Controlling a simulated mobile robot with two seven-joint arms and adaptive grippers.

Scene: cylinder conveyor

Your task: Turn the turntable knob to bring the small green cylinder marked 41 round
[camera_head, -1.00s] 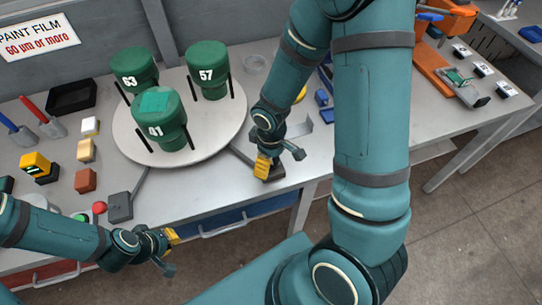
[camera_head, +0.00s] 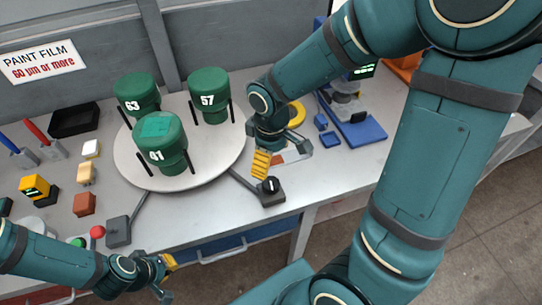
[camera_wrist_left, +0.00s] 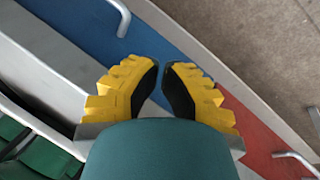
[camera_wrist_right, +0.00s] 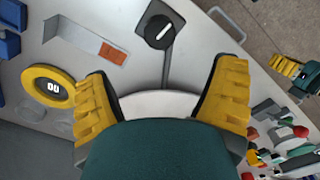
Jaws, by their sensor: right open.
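The green cylinder marked 41 (camera_head: 161,140) stands at the front of the round white turntable (camera_head: 205,172). The cylinders marked 63 (camera_head: 137,93) and 57 (camera_head: 209,95) stand behind it. The black turntable knob (camera_head: 270,186) sits on a dark base at the table's front edge, right of the turntable; it also shows in the right wrist view (camera_wrist_right: 158,32). My right gripper (camera_head: 272,162) is open and empty, above and behind the knob, not touching it. My left gripper (camera_head: 166,276) is in front of the table edge; its yellow fingers (camera_wrist_left: 163,90) are apart with nothing between them.
A grey box with a red button (camera_head: 98,232) and small coloured blocks (camera_head: 85,204) lie left of the turntable. A yellow ring (camera_head: 296,114) and a blue-based instrument (camera_head: 357,130) stand at the right. A black tray (camera_head: 75,120) is at the back left.

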